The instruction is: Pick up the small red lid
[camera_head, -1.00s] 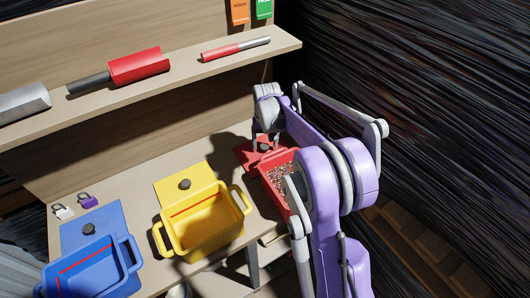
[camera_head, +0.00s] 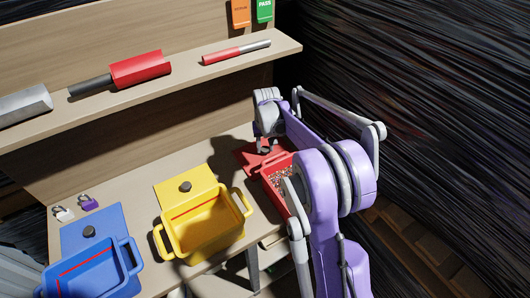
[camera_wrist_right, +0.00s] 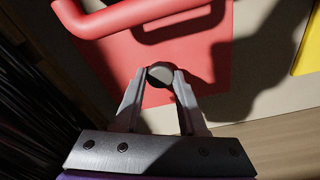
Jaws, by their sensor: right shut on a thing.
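The small red lid (camera_head: 247,157) lies flat on the table at the back right, beside the red bin (camera_head: 273,180). In the right wrist view the lid (camera_wrist_right: 200,65) is a flat red plate with a dark round knob (camera_wrist_right: 160,72). My right gripper (camera_head: 264,147) is over the lid, partly hidden by its own arm. In the wrist view its two fingertips (camera_wrist_right: 160,77) are closed on the sides of the knob. I cannot tell any gap between lid and table. My left gripper is not in view.
The red bin holds small mixed scraps. A yellow bin (camera_head: 241,228) with its yellow lid (camera_head: 170,190) stands to the left, then a blue bin (camera_head: 130,284) with a blue lid (camera_head: 105,222). A shelf (camera_head: 190,77) with tools runs above the table.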

